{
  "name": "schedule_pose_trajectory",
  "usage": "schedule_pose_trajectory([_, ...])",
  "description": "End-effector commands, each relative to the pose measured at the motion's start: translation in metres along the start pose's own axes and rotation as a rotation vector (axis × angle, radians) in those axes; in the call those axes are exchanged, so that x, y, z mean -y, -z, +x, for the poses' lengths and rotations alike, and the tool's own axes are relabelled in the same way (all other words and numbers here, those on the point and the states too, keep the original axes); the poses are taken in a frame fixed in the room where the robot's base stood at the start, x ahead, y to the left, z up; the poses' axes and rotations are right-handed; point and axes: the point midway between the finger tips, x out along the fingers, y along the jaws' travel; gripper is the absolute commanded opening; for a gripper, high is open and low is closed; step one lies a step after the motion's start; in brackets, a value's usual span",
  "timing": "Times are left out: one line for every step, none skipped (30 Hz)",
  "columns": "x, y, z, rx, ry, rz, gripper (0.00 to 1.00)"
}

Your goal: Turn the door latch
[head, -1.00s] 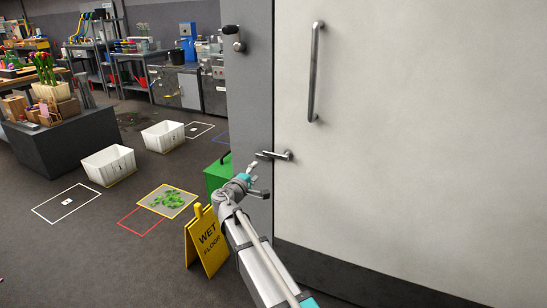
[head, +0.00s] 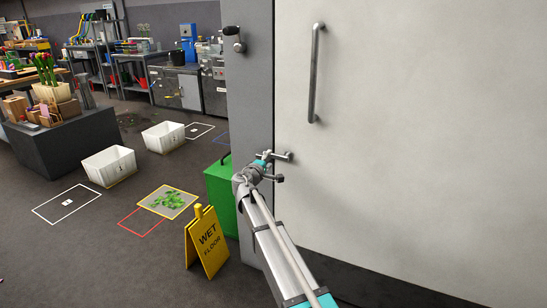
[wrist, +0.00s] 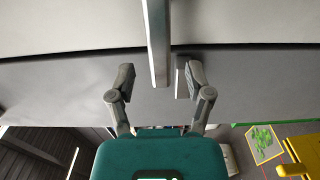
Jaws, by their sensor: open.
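The grey metal door latch lever (head: 283,156) sits near the left edge of the white door (head: 430,120). My gripper (head: 268,156) is right at the lever in the head view and hides its left part. In the wrist view, my gripper (wrist: 156,78) is open, with one finger on each side of the lever (wrist: 156,40). The lever's end lies between the fingertips, with a clear gap on the left. On the right the finger pad looks close to it; I cannot tell whether they touch.
A tall vertical door handle (head: 315,75) is above the latch. A yellow wet floor sign (head: 207,245) and a green box (head: 220,195) stand left of my arm. White bins (head: 110,165) and a dark planter block (head: 65,140) are farther left.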

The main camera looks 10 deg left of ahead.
Motion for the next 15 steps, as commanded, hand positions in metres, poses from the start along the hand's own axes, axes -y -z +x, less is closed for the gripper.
schedule_pose_trajectory([0.000, 0.001, 0.009, 0.001, 0.000, 0.000, 0.66])
schedule_pose_trajectory([0.000, 0.001, 0.012, 0.000, 0.000, 0.000, 0.66])
schedule_pose_trajectory([0.000, 0.001, 0.016, 0.000, 0.000, 0.000, 0.66])
schedule_pose_trajectory([0.000, 0.001, 0.019, 0.000, 0.000, 0.000, 0.66])
schedule_pose_trajectory([0.000, 0.001, 0.022, 0.000, 0.000, 0.000, 0.66])
schedule_pose_trajectory([0.000, 0.001, 0.025, 0.000, 0.000, 0.000, 0.66])
schedule_pose_trajectory([0.000, 0.001, 0.027, 0.000, 0.000, 0.000, 0.66])
schedule_pose_trajectory([0.000, 0.000, 0.029, 0.001, 0.000, 0.000, 0.66])
schedule_pose_trajectory([0.000, 0.000, 0.030, 0.001, 0.000, 0.000, 0.66])
schedule_pose_trajectory([0.000, 0.000, 0.031, 0.000, 0.000, 0.000, 0.66])
schedule_pose_trajectory([0.000, 0.000, 0.032, 0.000, 0.000, 0.000, 0.66])
schedule_pose_trajectory([0.000, 0.000, 0.033, 0.000, 0.000, 0.000, 0.66])
schedule_pose_trajectory([0.000, 0.000, 0.033, 0.000, 0.000, 0.000, 0.66])
schedule_pose_trajectory([0.000, 0.000, 0.033, 0.000, 0.000, 0.000, 0.66])
schedule_pose_trajectory([0.000, 0.000, 0.033, 0.000, 0.000, 0.000, 0.66])
